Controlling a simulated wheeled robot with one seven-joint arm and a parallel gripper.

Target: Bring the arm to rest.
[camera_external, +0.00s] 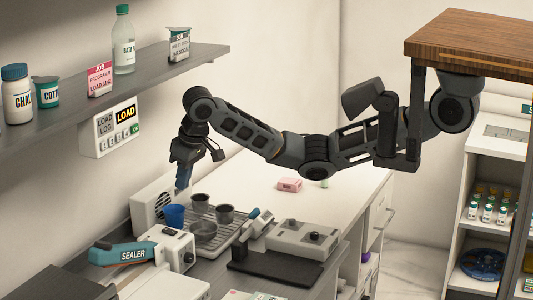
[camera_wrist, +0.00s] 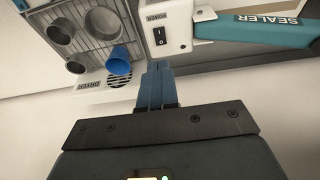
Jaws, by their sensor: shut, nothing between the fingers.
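My gripper (camera_external: 183,178) hangs at the end of my arm, pointing down, above the back of the counter in the external view. Its blue fingers are together with nothing between them; they also show shut in the wrist view (camera_wrist: 157,85). The fingertips are above and near the blue cup (camera_external: 174,215), which shows to their left in the wrist view (camera_wrist: 120,61). My arm is stretched out from its mount under the wooden top at the right, with the elbow low over the counter.
A rack (camera_external: 229,243) holds several grey cups. The sealer (camera_external: 125,253) with its teal handle stands to the left. A wall shelf (camera_external: 160,72) with bottles and boxes is behind my wrist. A pink box (camera_external: 289,185) lies on the largely clear white counter (camera_external: 330,205).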

